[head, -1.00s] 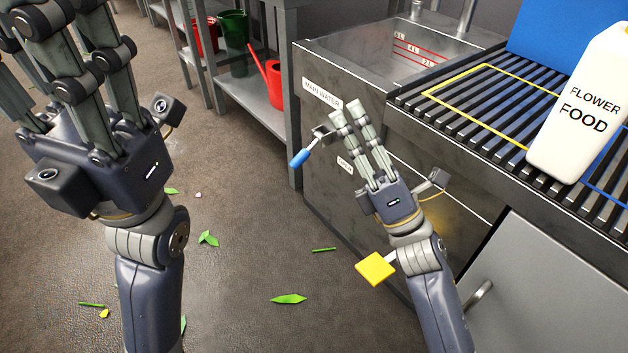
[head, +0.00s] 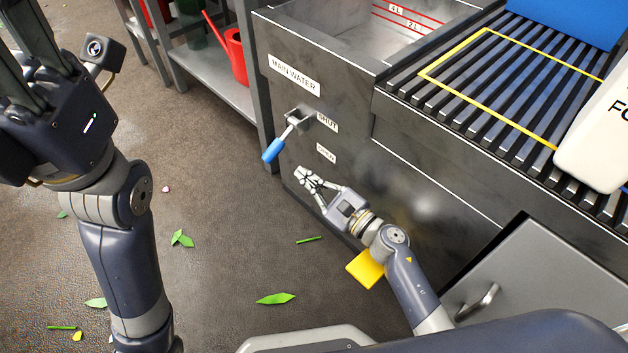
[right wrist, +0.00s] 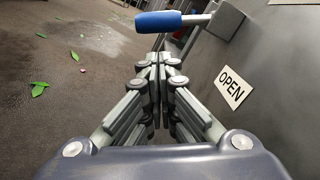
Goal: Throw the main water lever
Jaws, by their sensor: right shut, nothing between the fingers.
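The main water lever has a blue handle (head: 273,150) on a metal arm. It sticks out from a bracket (head: 298,118) on the dark cabinet front, level with the "SHUT" label (head: 327,122). The "OPEN" label (head: 326,153) is lower. My right gripper (head: 302,176) is shut and empty, below the handle and apart from it in the head view. In the right wrist view its fingertips (right wrist: 152,62) are together, with the blue handle (right wrist: 158,21) above them. My left gripper (head: 40,50) is at the upper left, its fingertips cut off.
The "MAIN WATER" label (head: 294,77) is above the lever. A yellow block (head: 365,268) is beside my right forearm. A cabinet handle (head: 478,302) is lower right. A shelf with a red watering can (head: 238,56) stands left of the cabinet.

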